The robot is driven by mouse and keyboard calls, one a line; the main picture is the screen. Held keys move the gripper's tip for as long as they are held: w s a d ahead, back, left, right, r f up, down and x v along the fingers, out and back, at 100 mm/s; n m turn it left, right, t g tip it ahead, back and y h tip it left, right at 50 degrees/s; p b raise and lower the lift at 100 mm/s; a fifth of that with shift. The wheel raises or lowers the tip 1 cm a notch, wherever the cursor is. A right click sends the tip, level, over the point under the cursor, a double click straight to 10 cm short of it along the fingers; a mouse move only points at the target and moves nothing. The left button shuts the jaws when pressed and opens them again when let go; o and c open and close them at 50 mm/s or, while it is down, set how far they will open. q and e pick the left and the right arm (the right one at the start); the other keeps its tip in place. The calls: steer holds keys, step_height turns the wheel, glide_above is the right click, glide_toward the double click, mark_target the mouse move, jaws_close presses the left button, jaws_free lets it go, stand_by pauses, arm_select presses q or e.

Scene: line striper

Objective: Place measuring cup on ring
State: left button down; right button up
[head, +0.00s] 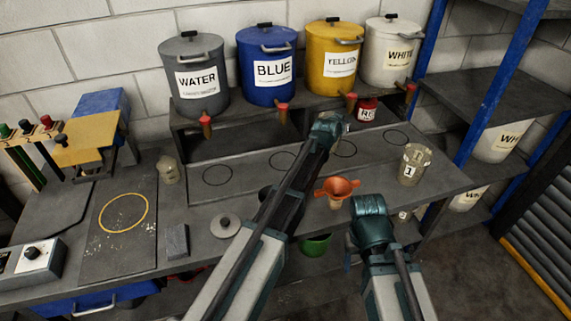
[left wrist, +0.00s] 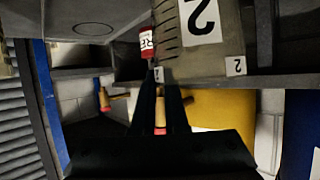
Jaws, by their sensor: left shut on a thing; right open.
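My left gripper (head: 328,128) reaches over the middle of the bench. In the left wrist view, its dark fingers (left wrist: 161,88) are shut at the edge of a pale measuring cup marked 2 (left wrist: 205,60). The arm hides most of that cup in the head view. Black rings are drawn on the bench: far left (head: 217,175), left middle (head: 275,168), right middle (head: 350,150) and far right (head: 396,138). Another measuring cup, marked 1 (head: 413,165), stands at the right end of the bench. My right gripper (head: 368,208) is open near the front edge, beside the orange funnel (head: 338,186).
Labelled water (head: 192,60), blue (head: 266,48), yellow (head: 334,45) and white (head: 392,35) buckets stand on the raised shelf with taps in front. A red can (head: 367,110) sits below. A grey lid (head: 225,226) and a grey block (head: 177,241) lie at left.

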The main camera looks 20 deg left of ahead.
arm_select(q)
steer(key=shift+w+f+b, duration=0.2)
steer(key=shift+f+b, duration=0.15)
steer(key=shift+f, duration=0.3)
steer(key=shift+s, duration=0.1)
steer(key=s+a, duration=0.7)
steer(key=a, duration=0.4)
steer(key=shift+s+a, duration=0.15)
steer(key=shift+s, duration=0.15)
steer(key=s+a, duration=0.1)
steer(key=s+a+f+b, duration=0.1)
steer(key=a, duration=0.1)
steer(key=shift+s+a+f, duration=0.2)
steer(key=shift+a, duration=0.05)
steer(key=shift+f+b, duration=0.1)
steer(key=shift+b, duration=0.2)
steer(key=c, duration=0.9)
jaws_free()
steer(key=shift+c, duration=0.2)
steer(key=shift+r, duration=0.2)
